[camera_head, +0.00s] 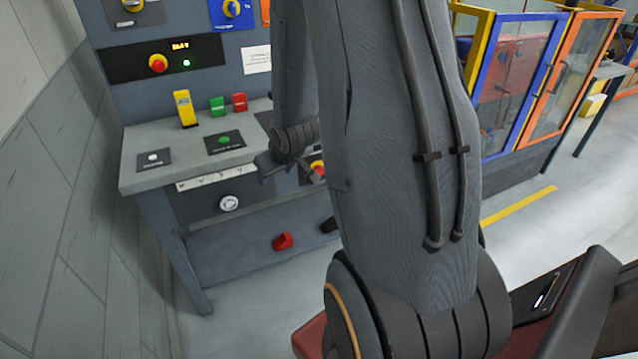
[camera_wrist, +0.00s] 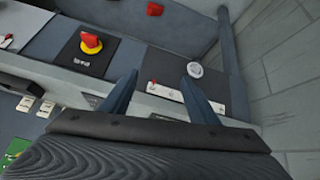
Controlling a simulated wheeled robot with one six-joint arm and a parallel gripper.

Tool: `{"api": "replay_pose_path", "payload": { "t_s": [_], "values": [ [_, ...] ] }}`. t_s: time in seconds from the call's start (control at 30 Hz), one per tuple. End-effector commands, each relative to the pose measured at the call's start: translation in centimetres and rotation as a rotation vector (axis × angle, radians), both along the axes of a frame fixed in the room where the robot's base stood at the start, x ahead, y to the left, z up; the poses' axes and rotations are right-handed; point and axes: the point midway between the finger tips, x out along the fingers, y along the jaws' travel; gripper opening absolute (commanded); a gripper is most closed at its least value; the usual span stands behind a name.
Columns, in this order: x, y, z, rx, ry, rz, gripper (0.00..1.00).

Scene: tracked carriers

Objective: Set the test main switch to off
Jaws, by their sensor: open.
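A red rotary knob on a yellow base (camera_wrist: 91,43), on a black plate on the console's front, shows at upper left in the wrist view. Its label is too small to read, so I cannot confirm that it is the test main switch. The same knob (camera_head: 317,168) is partly hidden behind my arm in the head view. My gripper (camera_head: 268,168) is open and empty before the console front. Its fingertips (camera_wrist: 160,88) are apart and to one side of the front knob, not touching it.
A pale round dial (camera_wrist: 195,69) sits on the console front, also in the head view (camera_head: 228,203). The desk (camera_head: 150,180) carries buttons and yellow, green and red blocks. A red item (camera_head: 283,241) is low under it. A wall (camera_head: 75,200) closes the left side.

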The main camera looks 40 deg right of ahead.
Motion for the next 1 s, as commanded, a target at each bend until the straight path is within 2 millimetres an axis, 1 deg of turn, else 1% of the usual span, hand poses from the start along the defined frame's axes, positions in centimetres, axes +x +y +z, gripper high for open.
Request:
{"api": "replay_pose_path", "payload": {
  "t_s": [0.03, 0.07, 0.1, 0.23, 0.3, 0.37, 0.4, 0.5, 0.63, 0.7, 0.8, 0.9, 1.0],
  "values": [
    [1.2, -2.5, -2.7, -0.007, -0.055, -0.011, 0.55],
    [1.9, -3.6, -3.6, -0.011, -0.095, -0.011, 0.55],
    [2.8, -5.2, -4.8, -0.017, -0.148, -0.012, 0.55],
    [4.4, -10.0, -8.5, -0.031, -0.328, -0.018, 0.55],
    [4.5, -12.2, -10.3, -0.035, -0.428, -0.025, 0.55],
    [4.3, -14.0, -11.8, -0.037, -0.514, -0.035, 0.55],
    [3.9, -15.1, -12.6, -0.039, -0.572, -0.042, 0.55],
    [2.6, -17.3, -14.2, -0.042, -0.705, -0.063, 0.55],
    [0.7, -19.1, -15.4, -0.047, -0.84, -0.091, 0.55],
    [-0.2, -19.6, -15.8, -0.049, -0.89, -0.102, 0.55],
    [-0.9, -20.0, -15.9, -0.051, -0.934, -0.111, 0.55],
    [-0.6, -20.3, -15.8, -0.053, -0.95, -0.112, 0.55],
    [0.6, -20.5, -15.6, -0.053, -0.952, -0.11, 0.55]
  ]
}}
